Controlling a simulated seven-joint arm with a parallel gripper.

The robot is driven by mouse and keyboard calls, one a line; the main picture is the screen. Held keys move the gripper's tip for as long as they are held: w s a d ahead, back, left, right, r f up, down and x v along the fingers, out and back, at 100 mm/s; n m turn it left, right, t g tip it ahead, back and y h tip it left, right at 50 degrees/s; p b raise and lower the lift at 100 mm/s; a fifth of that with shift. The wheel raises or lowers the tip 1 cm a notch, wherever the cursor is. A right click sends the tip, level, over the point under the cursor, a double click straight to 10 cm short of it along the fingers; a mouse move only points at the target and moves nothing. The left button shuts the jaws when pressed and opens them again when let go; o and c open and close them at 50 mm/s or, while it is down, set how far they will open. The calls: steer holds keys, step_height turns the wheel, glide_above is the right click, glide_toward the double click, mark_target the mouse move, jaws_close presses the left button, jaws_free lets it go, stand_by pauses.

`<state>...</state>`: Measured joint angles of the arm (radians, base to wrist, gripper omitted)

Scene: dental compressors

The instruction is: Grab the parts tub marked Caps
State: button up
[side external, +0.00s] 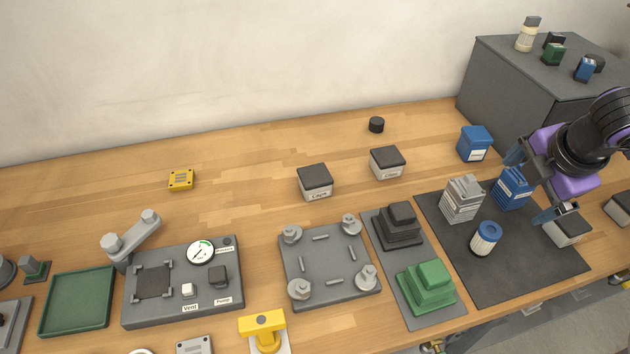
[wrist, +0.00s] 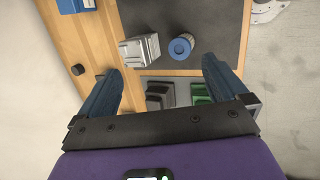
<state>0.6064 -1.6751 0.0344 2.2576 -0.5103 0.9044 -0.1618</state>
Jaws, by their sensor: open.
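The parts tub marked Caps (side external: 315,183) is a small pale grey box with a dark lid. It stands upright on the wooden bench near the middle of the side external view, its label facing the camera. My gripper (side external: 532,185) is at the right, above the dark mat, well away from the tub. Its two blue fingers are spread with nothing between them, and they also show in the wrist view (wrist: 162,88). I cannot make out the Caps tub in the wrist view. A similar dark-lidded tub (side external: 387,163) stands behind and right of it; its label is hard to read.
A black round cap (side external: 376,125) lies behind the tubs. A grey plate with posts (side external: 330,265) is just in front of the Caps tub. A blue box (side external: 512,188), grey ribbed block (side external: 462,199) and blue-lidded jar (side external: 485,238) stand near my gripper.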

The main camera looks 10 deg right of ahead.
steer(key=w+a+f+n+t, duration=0.1)
steer(key=w+a+n+t, duration=0.3)
steer(key=w+a+n, duration=0.55)
steer(key=n+t+y, duration=0.3)
steer(key=n+t, duration=0.2)
steer(key=n, duration=0.5)
glide_above(316, 176)
steer(key=shift+m, duration=0.25)
steer(key=f, duration=0.7)
steer(key=shift+s+d+f, duration=0.15)
steer(key=shift+s+f, duration=0.05)
steer(key=shift+f, duration=2.2)
steer(key=f, duration=0.1)
steer(key=w+f, duration=0.1)
steer(key=f, duration=0.1)
steer(key=shift+w+a+f, duration=0.2)
steer(key=shift+w+f, duration=0.1)
steer(key=shift+w, duration=0.05)
steer(key=shift+w+f, duration=0.25)
steer(key=shift+w, duration=0.35)
